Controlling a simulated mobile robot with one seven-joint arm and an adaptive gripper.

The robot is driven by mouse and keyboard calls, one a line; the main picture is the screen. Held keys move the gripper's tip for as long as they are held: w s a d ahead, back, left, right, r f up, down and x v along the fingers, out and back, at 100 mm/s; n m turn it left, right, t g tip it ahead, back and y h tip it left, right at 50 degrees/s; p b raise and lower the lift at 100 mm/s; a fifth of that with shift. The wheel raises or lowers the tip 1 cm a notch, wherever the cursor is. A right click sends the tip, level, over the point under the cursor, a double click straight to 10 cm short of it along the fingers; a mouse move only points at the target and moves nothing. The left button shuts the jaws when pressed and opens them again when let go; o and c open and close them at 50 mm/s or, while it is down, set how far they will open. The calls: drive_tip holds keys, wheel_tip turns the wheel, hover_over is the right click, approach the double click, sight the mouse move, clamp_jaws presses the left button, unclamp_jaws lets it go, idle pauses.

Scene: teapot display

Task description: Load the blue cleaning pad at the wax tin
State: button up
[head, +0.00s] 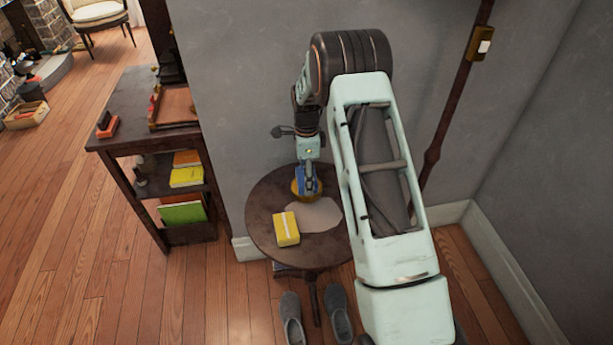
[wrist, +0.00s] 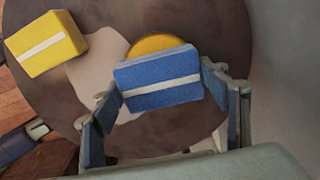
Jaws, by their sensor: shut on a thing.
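My gripper (head: 307,182) is shut on the blue cleaning pad (wrist: 160,80), a blue block with a white stripe, which sits between its two fingers in the wrist view. The wax tin (wrist: 152,44), round and golden yellow, shows just behind the pad on the small round table. In the head view the tin (head: 297,191) is partly hidden by my gripper, which is right above it. The pad overlaps the tin in the wrist view; I cannot tell whether they touch.
A yellow pad with a white stripe (head: 286,229) lies on the round dark table (head: 262,210), beside a pale patch (head: 318,214). A grey wall is close behind. A dark shelf (head: 125,135) stands to the left. Grey shoes (head: 339,308) are on the floor.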

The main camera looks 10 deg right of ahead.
drive_tip(key=shift+f+b, duration=0.45)
drive_tip(key=shift+f, duration=0.15)
idle(1.4)
drive_tip(key=shift+r+p, duration=2)
drive_tip(key=shift+r, duration=1.55)
